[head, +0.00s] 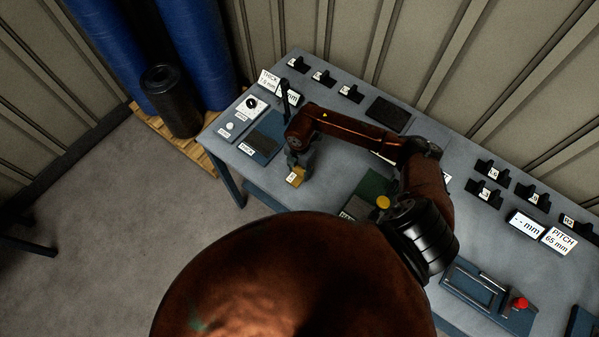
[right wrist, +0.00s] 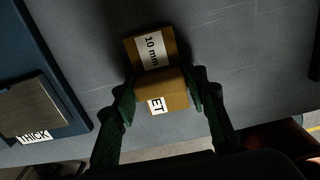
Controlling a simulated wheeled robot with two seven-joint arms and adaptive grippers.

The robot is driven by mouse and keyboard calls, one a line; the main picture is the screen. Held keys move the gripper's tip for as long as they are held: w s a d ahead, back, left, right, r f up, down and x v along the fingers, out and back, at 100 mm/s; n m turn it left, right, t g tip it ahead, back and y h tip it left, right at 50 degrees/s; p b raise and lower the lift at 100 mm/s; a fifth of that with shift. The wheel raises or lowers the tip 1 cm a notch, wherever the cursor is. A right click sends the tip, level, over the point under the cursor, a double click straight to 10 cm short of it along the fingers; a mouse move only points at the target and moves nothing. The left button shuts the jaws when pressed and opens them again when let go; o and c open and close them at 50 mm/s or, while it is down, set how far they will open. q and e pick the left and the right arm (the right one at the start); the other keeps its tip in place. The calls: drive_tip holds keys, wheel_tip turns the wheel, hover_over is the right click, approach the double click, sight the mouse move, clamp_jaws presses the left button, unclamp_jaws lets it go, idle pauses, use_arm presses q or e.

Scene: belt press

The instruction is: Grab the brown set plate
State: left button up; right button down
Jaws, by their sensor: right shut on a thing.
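The brown set plate (head: 296,177) is a small yellow-brown block at the table's near-left part. In the right wrist view the set plate (right wrist: 159,86) shows a white label reading "10 mm" and another reading "ET", partly covered. My right gripper (head: 297,160) reaches down over it, its green fingers on both sides of the block in the wrist view, shut on it. I cannot tell whether the block rests on the table or hangs just above it. My left gripper is not in view.
The blue-grey table (head: 236,168) carries a dark blue pad (head: 262,140) left of my gripper, a green pad (head: 371,190) to the right, several black labelled holders at the back, and a fixture with a red knob (head: 520,303). Blue rolls (head: 200,50) stand beyond the left end.

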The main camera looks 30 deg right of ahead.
sight(299, 168)
idle(0.3)
drive_tip(key=shift+r, duration=0.5)
wheel_tip(299, 168, up, 2)
drive_tip(key=shift+w+b, duration=0.1)
drive_tip(key=shift+b, duration=0.4)
drive_tip(key=s+a+r+b, duration=0.1)
drive_tip(key=s+r+b, duration=0.1)
drive_tip(key=s+r, duration=0.8)
drive_tip(key=s, duration=0.4)
